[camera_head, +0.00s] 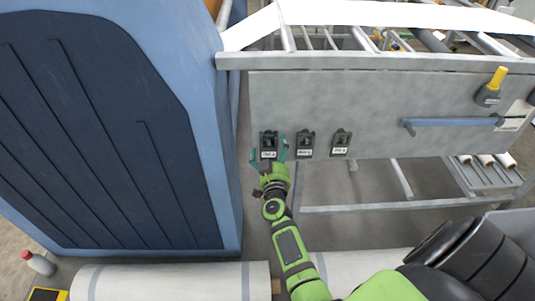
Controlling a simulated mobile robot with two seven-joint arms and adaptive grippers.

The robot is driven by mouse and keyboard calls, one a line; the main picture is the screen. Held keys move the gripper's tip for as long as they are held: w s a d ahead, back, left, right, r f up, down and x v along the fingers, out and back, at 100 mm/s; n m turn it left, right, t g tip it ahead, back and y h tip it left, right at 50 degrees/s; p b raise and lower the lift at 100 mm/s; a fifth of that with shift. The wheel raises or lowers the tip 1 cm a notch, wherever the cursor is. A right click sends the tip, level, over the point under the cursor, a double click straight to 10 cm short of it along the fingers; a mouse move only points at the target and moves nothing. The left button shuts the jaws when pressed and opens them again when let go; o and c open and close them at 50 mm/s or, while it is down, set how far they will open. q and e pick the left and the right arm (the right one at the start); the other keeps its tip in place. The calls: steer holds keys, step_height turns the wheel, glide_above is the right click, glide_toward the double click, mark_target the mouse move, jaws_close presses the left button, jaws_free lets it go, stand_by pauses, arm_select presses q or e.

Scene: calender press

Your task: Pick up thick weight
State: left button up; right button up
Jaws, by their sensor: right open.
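Three small weights hang in a row on the grey panel (375,90), each with a small white label too small to read surely. My left gripper is not in view.
A big blue machine housing (195,130) stands close on the left of my right arm. A blue bar handle (455,122) and a yellow-topped switch (493,85) are on the panel's right. White rolls (170,281) lie in front. Below the panel is an open metal frame (400,205).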

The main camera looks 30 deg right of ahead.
steer(key=shift+x, duration=0.85)
steer(key=c, duration=1.6)
steer(key=shift+r, duration=0.2)
steer(key=shift+c, duration=0.7)
steer(key=shift+r, duration=0.1)
